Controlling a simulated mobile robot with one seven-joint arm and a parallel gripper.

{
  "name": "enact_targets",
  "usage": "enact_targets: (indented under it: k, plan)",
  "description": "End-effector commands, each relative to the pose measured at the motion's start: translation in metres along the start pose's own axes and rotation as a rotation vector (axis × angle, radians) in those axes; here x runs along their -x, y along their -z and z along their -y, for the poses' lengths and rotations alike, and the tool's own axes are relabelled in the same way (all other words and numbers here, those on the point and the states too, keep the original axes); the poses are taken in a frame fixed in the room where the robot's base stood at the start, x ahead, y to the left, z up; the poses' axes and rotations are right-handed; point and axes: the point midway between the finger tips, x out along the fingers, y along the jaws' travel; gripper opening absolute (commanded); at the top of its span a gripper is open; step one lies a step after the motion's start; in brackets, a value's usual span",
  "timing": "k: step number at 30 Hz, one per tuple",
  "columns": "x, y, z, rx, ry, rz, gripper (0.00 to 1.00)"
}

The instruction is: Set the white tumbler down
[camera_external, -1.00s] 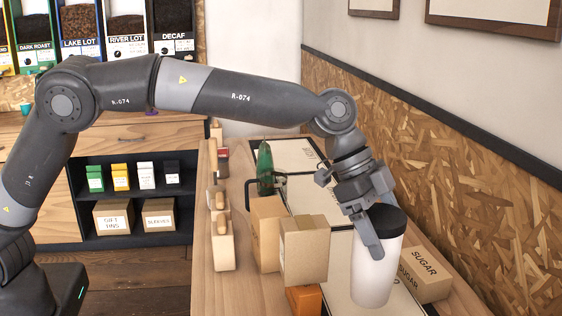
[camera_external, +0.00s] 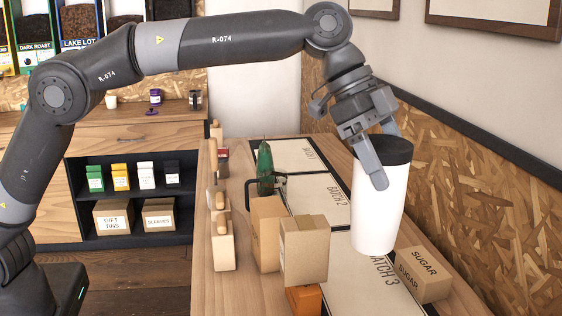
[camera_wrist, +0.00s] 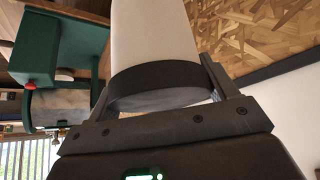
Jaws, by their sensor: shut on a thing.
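The white tumbler (camera_external: 378,208) is tall, with a black lid, and hangs upright in my gripper (camera_external: 383,165) in the external view. My fingers are shut on it near the lid. Its bottom appears to be above the counter, over the panel marked BATCH 3 (camera_external: 385,287); the exact gap is hard to tell. In the wrist view the tumbler's white body (camera_wrist: 155,35) and black lid (camera_wrist: 160,85) sit between my two fingers (camera_wrist: 160,93).
Cardboard boxes (camera_external: 303,250) stand left of the tumbler, with an orange box (camera_external: 304,299) below them. A SUGAR box (camera_external: 423,273) is at right by the wall. The panels marked BATCH 2 (camera_external: 318,198) and BATCH 1 (camera_external: 285,155) lie farther back. A green object (camera_external: 265,168) stands beside them.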

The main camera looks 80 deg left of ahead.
Motion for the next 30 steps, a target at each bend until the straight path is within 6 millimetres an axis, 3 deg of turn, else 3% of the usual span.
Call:
enact_targets:
  k: [14,21,30]
  plan:
    - [0.057,-0.041,-0.020,0.052,0.013,-0.012,0.34]
    - [0.096,-0.084,-0.048,0.083,0.025,-0.016,0.34]
    - [0.131,-0.148,-0.091,0.110,0.046,-0.014,0.34]
